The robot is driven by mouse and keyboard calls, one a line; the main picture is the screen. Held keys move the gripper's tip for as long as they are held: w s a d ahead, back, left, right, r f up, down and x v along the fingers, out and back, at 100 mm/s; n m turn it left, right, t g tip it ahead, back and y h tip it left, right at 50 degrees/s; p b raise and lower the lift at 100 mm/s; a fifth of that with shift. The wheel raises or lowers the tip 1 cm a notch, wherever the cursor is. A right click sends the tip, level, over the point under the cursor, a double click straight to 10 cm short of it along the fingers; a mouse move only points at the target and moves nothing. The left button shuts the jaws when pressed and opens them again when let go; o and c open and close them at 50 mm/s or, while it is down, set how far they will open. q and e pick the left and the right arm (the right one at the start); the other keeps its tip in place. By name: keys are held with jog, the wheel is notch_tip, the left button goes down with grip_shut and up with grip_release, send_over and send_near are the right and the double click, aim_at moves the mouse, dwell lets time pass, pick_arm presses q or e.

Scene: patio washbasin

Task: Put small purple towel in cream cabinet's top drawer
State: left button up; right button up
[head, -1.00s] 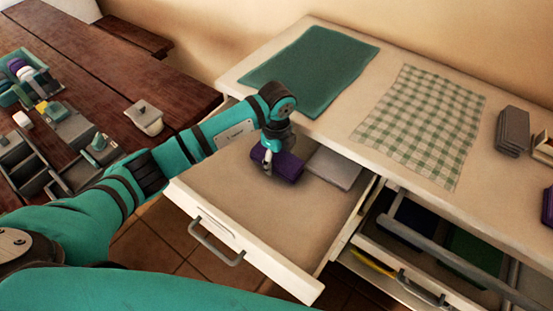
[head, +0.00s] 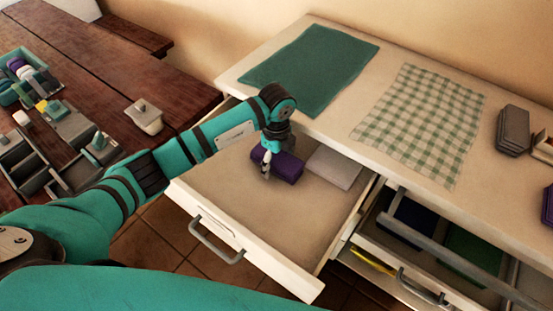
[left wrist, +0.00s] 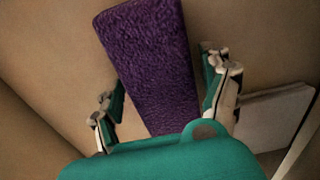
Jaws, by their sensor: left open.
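The small purple towel (head: 287,167) lies folded inside the open top drawer (head: 235,190) of the cream cabinet. My left gripper (head: 266,168) is down in the drawer at the towel. In the left wrist view the purple towel (left wrist: 152,62) lies between the two spread fingers of my left gripper (left wrist: 165,95), with a gap to the finger on its left. The gripper is open. The arm and hand hide part of the towel in the head view. My right gripper is not in view.
A grey folded cloth (head: 334,168) lies beside the towel in the drawer. The countertop holds a green mat (head: 310,68), a checked cloth (head: 422,122) and grey blocks (head: 513,131). A second drawer (head: 440,285) stands open at right. A wooden table is at left.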

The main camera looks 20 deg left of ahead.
pick_arm(q)
notch_tip(320, 180, up, 12)
jog(key=shift+b, duration=0.4)
dwell(0.3)
